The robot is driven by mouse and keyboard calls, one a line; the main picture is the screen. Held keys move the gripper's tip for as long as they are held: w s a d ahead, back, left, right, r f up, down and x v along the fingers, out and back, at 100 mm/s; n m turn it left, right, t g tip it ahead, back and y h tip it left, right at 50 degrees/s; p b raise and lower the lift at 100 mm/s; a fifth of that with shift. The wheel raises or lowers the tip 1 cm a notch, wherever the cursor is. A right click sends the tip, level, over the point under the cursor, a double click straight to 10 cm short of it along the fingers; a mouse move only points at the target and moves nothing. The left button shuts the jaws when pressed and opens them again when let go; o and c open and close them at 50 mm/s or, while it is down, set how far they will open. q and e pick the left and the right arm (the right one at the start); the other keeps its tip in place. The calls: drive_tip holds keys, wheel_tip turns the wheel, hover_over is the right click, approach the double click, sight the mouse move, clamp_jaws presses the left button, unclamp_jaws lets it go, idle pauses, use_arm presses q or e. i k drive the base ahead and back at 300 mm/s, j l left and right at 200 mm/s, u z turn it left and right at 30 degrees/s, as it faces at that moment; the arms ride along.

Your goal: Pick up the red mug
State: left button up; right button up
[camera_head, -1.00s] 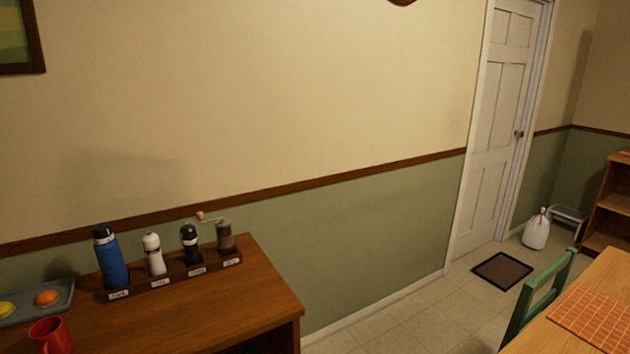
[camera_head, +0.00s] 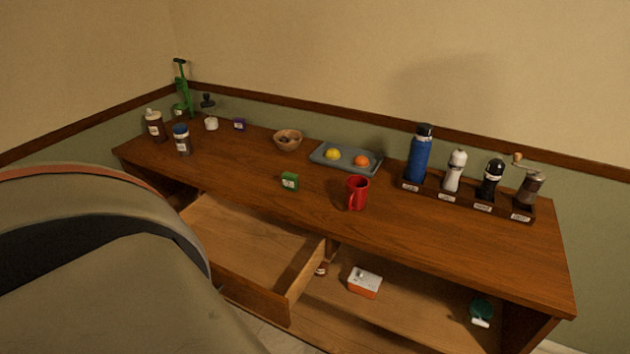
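The red mug (camera_head: 358,192) stands upright on the wooden counter (camera_head: 420,232), near its front edge and right of the middle. Its handle is on the front left side, towards me. Nothing touches the mug. Neither of my grippers is in view. A large grey and black part of my own body fills the lower left of the head view and hides part of the counter's front.
An open drawer (camera_head: 262,245) juts out below the mug's left. A rack (camera_head: 470,203) holding a blue bottle (camera_head: 420,155), shakers and a grinder stands right.

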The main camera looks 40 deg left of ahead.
sight(357, 186)
drive_tip(key=u, duration=1.15)
drive_tip(key=z, duration=0.35)
